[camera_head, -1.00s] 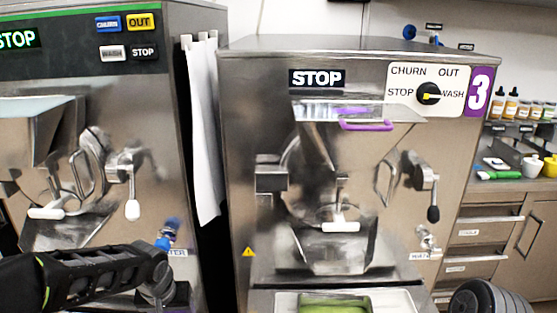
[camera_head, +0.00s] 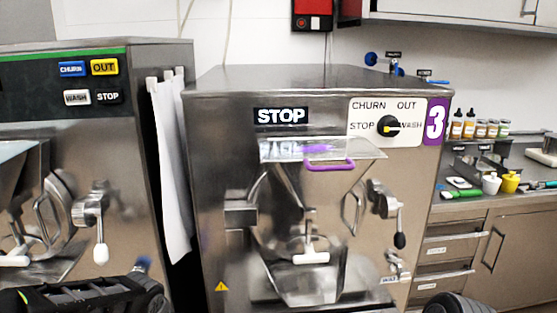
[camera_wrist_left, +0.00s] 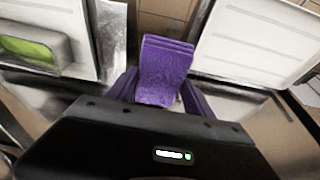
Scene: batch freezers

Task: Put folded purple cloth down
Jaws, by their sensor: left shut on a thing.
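The folded purple cloth (camera_wrist_left: 166,62) shows in the left wrist view, stacked in layers and standing out ahead of the wrist. My left gripper (camera_wrist_left: 160,96) is shut on it. Purple parts also flank the cloth on both sides; I cannot tell whether they are cloth or fingers. In the head view only part of my left arm shows at the bottom left, and the cloth is out of sight. My right gripper is not in view; a dark part of mine shows at the bottom right.
Batch freezer 3 (camera_head: 225,130) stands ahead, with a clear lid and purple handle (camera_head: 329,166). Another freezer (camera_head: 130,150) is at left, with a white cloth (camera_head: 172,170) hanging between. Right is a counter (camera_head: 470,203) with bottles and cups. A tray with something green (camera_wrist_left: 30,50) shows in the wrist view.

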